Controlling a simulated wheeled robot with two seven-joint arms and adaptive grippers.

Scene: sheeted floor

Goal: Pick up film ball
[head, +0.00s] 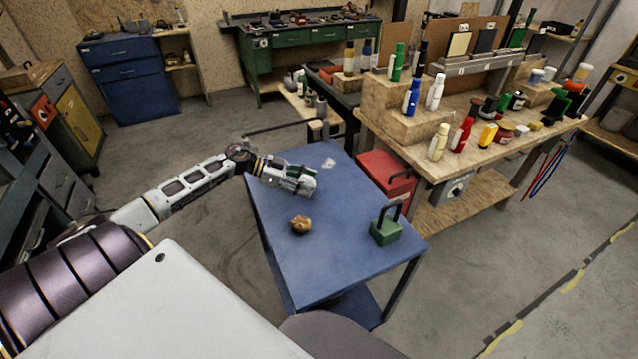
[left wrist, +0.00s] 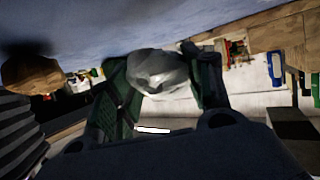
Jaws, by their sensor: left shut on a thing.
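The film ball (left wrist: 158,70) is a pale grey, crumpled, shiny lump. In the left wrist view it sits between the two dark green fingers of my left gripper (left wrist: 155,88), which is shut on it. In the head view my left gripper (head: 303,180) is over the far left part of the blue table (head: 320,270), pointing right. There the ball is hard to tell apart from the pale gripper parts. The wrist picture is upside down, with the blue table top along its upper edge. My right gripper is not in view.
A brown lump (head: 301,225) lies on the table nearer to me. A green block with a dark handle (head: 385,231) stands at the right edge. A small pale patch (head: 328,162) shows at the far end. A wooden bench with bottles (head: 470,140) stands behind right.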

